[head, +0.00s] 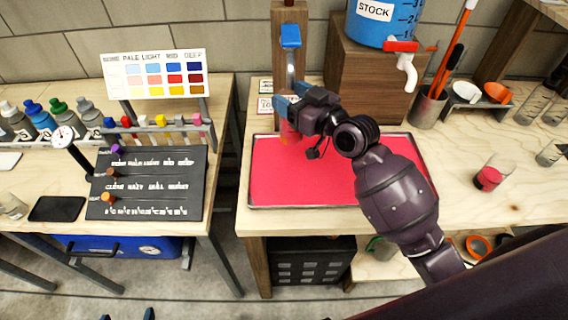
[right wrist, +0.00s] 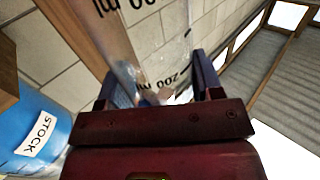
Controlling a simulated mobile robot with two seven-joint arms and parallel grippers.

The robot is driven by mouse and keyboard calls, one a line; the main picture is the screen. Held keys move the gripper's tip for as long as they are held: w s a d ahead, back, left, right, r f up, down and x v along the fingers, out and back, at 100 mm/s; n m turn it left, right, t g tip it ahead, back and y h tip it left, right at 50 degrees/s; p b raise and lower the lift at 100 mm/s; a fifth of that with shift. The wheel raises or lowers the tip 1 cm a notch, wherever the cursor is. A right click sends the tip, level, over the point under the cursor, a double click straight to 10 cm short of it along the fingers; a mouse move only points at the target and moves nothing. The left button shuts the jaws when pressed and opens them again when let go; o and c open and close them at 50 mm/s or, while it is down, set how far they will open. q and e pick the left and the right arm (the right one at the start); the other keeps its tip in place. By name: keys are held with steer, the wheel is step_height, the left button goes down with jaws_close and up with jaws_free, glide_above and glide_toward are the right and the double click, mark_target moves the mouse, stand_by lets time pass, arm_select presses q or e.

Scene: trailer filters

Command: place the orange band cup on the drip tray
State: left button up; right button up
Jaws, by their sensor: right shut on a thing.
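My right gripper (head: 288,103) is shut on a see-through cup (head: 289,132), which looks reddish in the head view. In the right wrist view, the clear cup wall with "200 ml" marks (right wrist: 165,75) shows between the two blue fingers. I cannot make out an orange band on it. The drip tray (head: 340,203) is a shallow metal-rimmed tray with a bright red-pink floor. The held cup overlaps its back left part in the head view; I cannot tell whether it touches. Only two separated blue fingertips of my left gripper (head: 127,315) show at the bottom edge.
The tray's visible floor is bare.

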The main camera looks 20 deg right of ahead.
steer(key=shift+w+a+f, duration=0.1)
steer(key=shift+a+f, duration=0.05)
steer(key=b, duration=0.1)
glide_above(299, 137)
steer(key=x, duration=0.3)
step_height(299, 137, down, 5)
steer(key=shift+r, duration=0.2)
step_height(299, 137, down, 5)
steer(key=shift+f+b, duration=0.1)
steer(key=shift+b, duration=0.9)
steer(key=o, duration=1.2)
steer(key=shift+o, duration=0.2)
